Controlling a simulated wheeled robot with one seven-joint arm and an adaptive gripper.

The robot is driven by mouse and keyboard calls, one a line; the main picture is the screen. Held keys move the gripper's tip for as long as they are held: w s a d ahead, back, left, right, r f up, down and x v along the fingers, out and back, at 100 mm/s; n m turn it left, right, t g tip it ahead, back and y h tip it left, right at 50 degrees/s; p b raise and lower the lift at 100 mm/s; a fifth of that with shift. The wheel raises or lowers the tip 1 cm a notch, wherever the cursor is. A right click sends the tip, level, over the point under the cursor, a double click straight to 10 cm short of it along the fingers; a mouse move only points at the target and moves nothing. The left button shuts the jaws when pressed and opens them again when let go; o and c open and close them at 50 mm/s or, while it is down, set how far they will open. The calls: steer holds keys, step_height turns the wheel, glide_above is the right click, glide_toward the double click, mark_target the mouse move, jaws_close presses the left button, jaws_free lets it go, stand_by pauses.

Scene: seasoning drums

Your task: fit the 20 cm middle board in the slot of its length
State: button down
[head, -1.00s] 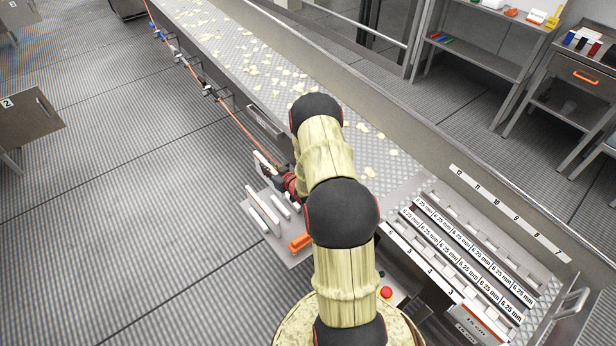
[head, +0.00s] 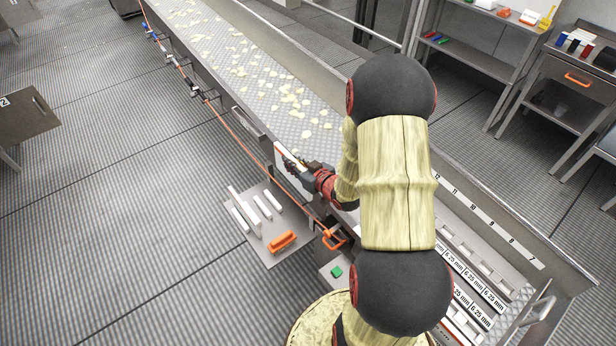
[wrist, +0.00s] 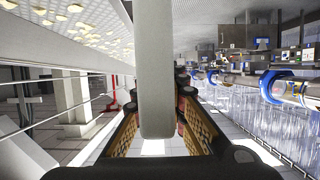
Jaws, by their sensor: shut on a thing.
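My gripper (head: 303,166) is shut on a white board (head: 291,162) beside the near side wall of the conveyor. In the wrist view the board (wrist: 156,70) is a long pale bar between the two fingers, running up out of the picture. No length mark on it can be read. Other white boards (head: 247,206) of differing lengths lie on a grey tray (head: 276,259) below and left of my gripper. A dark narrow opening (head: 245,121) shows in the conveyor's near side, farther up the line. I cannot tell its length, or whether the board touches the wall.
An orange-handled item (head: 282,241) lies on the tray. The conveyor (head: 262,85) carries scattered pale chips. An orange hose or cable (head: 238,124) runs along its near side. A labelled rack (head: 475,275) is partly hidden behind my arm.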

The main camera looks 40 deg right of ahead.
steer(key=w+d+f+b, duration=0.5)
steer(key=w+d+f, duration=0.3)
steer(key=w+f, duration=0.3)
steer(key=shift+f+b, duration=0.3)
steer(key=shift+f, duration=0.85)
steer(key=shift+d, duration=0.1)
steer(key=shift+f, duration=0.15)
steer(key=c, duration=1.8)
jaws_free()
